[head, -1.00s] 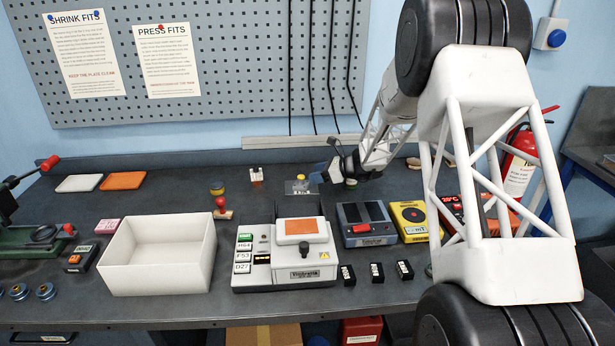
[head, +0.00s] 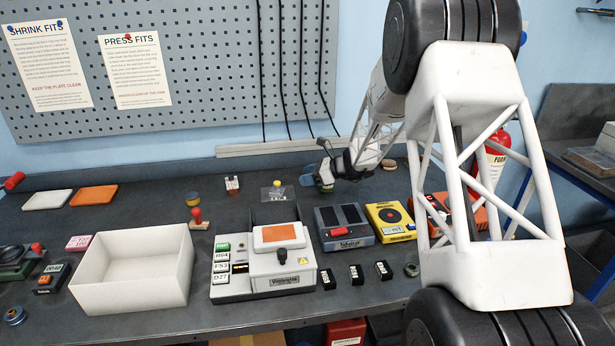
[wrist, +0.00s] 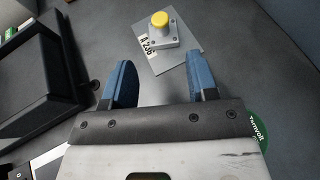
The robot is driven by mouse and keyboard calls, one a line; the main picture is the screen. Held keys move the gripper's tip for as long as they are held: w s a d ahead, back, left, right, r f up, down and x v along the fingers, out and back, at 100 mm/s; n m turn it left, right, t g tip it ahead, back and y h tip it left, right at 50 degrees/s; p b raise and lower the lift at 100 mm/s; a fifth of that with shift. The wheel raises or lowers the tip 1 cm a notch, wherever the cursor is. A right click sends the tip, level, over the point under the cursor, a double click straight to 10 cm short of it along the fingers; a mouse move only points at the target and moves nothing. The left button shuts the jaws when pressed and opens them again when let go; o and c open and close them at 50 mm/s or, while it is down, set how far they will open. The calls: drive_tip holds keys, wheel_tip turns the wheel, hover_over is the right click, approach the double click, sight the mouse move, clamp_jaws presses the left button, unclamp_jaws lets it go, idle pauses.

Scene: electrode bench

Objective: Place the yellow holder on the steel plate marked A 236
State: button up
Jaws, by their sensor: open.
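The yellow holder, a small grey block with a round yellow cap (wrist: 160,20), stands upright on the steel plate (wrist: 181,61) in the wrist view. The plate's white label reads A 236 and lies beside the block. In the head view the yellow cap (head: 277,183) and the plate (head: 284,195) show small near the back of the bench. My gripper (wrist: 160,75) has its two blue fingers apart with nothing between them. The holder is beyond the fingertips, clear of both. In the head view my gripper (head: 317,173) is just right of the plate.
A green-topped round thing (wrist: 258,128) is close to my gripper's right side. A dark box-like device (wrist: 40,75) is at the left of the wrist view. The white bin (head: 135,275), a machine with an orange panel (head: 278,234) and a yellow device (head: 390,222) stand nearer the front.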

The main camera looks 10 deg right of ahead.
drive_tip(key=s+a+r+n+g+h, duration=0.15)
drive_tip(key=s+r+n, duration=0.3)
drive_tip(key=s, duration=0.45)
drive_tip(key=s+a+r+n+g+h, duration=0.1)
drive_tip(key=s+r+n+h, duration=0.15)
drive_tip(key=s+r, duration=0.55)
drive_tip(key=s+a+r+n+g+h, duration=0.1)
drive_tip(key=s+a+r+n, duration=0.2)
drive_tip(key=s, duration=0.8)
drive_tip(key=s+d+n+h, duration=0.2)
drive_tip(key=s+n, duration=0.2)
drive_tip(key=s, duration=0.5)
drive_tip(key=s+d+n+h, duration=0.2)
drive_tip(key=s+n+h, duration=0.1)
drive_tip(key=s, duration=0.7)
drive_tip(key=s+d+r+n+t+h, duration=0.1)
drive_tip(key=s+n, duration=0.4)
drive_tip(key=s, duration=0.5)
drive_tip(key=shift+d+h, duration=0.85)
drive_tip(key=shift+h, duration=0.05)
